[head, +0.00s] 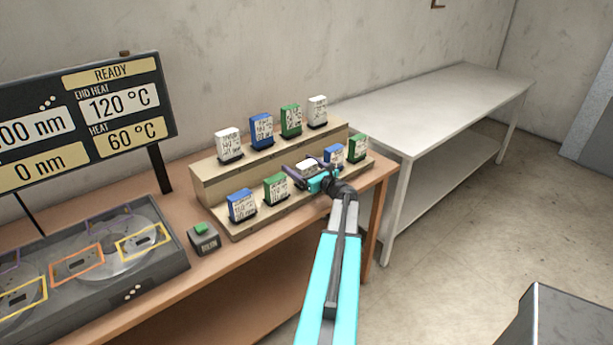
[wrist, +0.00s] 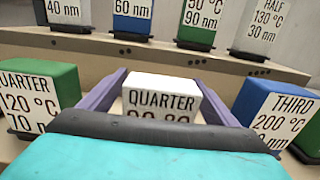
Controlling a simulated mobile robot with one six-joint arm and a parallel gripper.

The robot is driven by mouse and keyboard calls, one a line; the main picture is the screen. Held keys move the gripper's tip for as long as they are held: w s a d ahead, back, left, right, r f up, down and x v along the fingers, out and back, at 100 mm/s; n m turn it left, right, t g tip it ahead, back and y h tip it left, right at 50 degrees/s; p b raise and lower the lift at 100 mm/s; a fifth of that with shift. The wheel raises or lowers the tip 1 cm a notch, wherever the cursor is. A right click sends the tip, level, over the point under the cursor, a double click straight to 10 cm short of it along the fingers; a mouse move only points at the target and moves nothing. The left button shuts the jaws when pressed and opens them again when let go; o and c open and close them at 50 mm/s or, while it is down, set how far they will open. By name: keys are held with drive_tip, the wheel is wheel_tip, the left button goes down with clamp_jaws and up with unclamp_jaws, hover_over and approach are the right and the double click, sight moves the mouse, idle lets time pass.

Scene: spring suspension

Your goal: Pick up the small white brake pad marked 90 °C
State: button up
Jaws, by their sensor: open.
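A small white brake pad (wrist: 160,97) stands on the lower step of the rack, between my gripper's fingers in the wrist view. Its label reads "QUARTER"; the line below is mostly hidden by my gripper body but looks like "90". My gripper (wrist: 163,88) is open, with one purple finger on each side of this pad. I cannot tell whether the fingers touch it. In the head view my gripper (head: 304,168) is at the lower step, and the white pad's top (head: 307,163) shows between the fingers.
A green pad (wrist: 38,90) and a blue pad (wrist: 270,110) stand close on either side. Several pads stand on the upper step (head: 220,178) behind. A button box (head: 203,240) and a grey machine (head: 90,285) are on the brown table, left. A bare white table (head: 440,100) stands right.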

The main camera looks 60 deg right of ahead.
drive_tip(key=c, duration=1.4)
drive_tip(key=shift+o, duration=0.2)
drive_tip(key=shift+r, duration=0.15)
drive_tip(key=shift+r+b, duration=0.5)
drive_tip(key=shift+r, duration=0.2)
drive_tip(key=s+a+r+b, duration=0.3)
drive_tip(key=s+a+b, duration=0.2)
drive_tip(key=s+a, duration=0.6)
drive_tip(key=shift+a+r, duration=0.15)
drive_tip(key=shift+a, duration=0.2)
